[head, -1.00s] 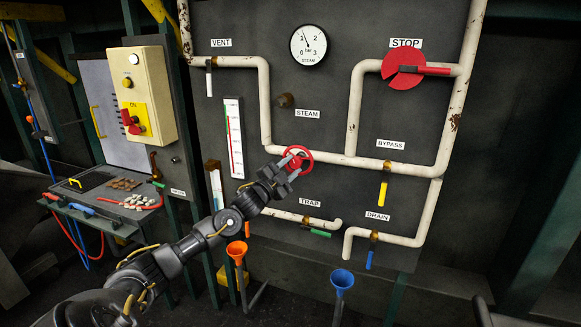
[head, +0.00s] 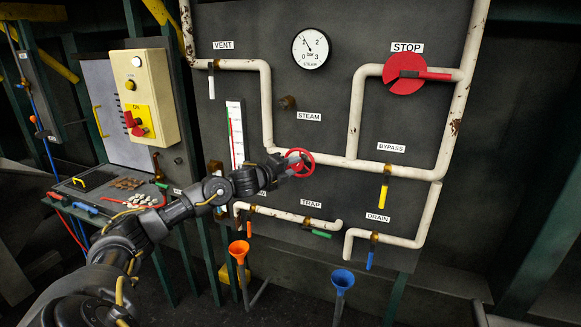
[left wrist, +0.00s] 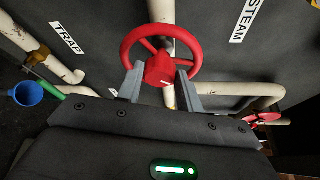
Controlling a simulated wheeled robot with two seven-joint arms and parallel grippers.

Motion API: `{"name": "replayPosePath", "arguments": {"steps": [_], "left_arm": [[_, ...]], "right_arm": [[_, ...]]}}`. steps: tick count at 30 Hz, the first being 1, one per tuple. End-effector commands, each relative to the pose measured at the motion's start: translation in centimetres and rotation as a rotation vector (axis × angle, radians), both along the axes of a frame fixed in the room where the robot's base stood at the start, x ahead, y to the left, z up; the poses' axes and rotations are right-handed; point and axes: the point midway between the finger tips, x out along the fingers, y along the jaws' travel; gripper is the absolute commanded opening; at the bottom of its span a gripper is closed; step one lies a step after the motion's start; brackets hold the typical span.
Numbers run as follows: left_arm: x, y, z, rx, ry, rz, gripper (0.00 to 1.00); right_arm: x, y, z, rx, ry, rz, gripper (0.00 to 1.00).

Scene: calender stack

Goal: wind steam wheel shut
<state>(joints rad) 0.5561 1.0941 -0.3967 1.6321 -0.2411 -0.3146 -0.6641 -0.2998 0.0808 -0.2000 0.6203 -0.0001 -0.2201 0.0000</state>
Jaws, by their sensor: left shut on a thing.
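The red steam wheel (head: 309,158) sits on the white pipe in the middle of the dark panel, below the STEAM label (head: 309,116). In the head view the gripper hides part of the wheel's left side. My right gripper is not in view.
The steam gauge (head: 311,48) is above the wheel. A yellow bypass lever (head: 384,193), green trap lever (head: 321,234) and blue drain lever (head: 370,260) are nearby. Orange (head: 239,250) and blue (head: 342,279) funnels stand below. A cream switch box (head: 144,90) is at left.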

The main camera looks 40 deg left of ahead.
Motion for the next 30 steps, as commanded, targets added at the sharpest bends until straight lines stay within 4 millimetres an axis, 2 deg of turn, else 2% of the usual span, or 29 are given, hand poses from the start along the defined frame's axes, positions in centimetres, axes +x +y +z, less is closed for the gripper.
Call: {"name": "replayPosePath", "arguments": {"steps": [18,30], "left_arm": [[0.16,-0.46,0.68,0.550,0.191,-0.001,0.13],[0.25,-0.77,0.69,0.830,0.290,-0.002,0.13]], "right_arm": [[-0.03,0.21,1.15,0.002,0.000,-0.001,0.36],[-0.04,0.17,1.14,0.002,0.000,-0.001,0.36]]}}
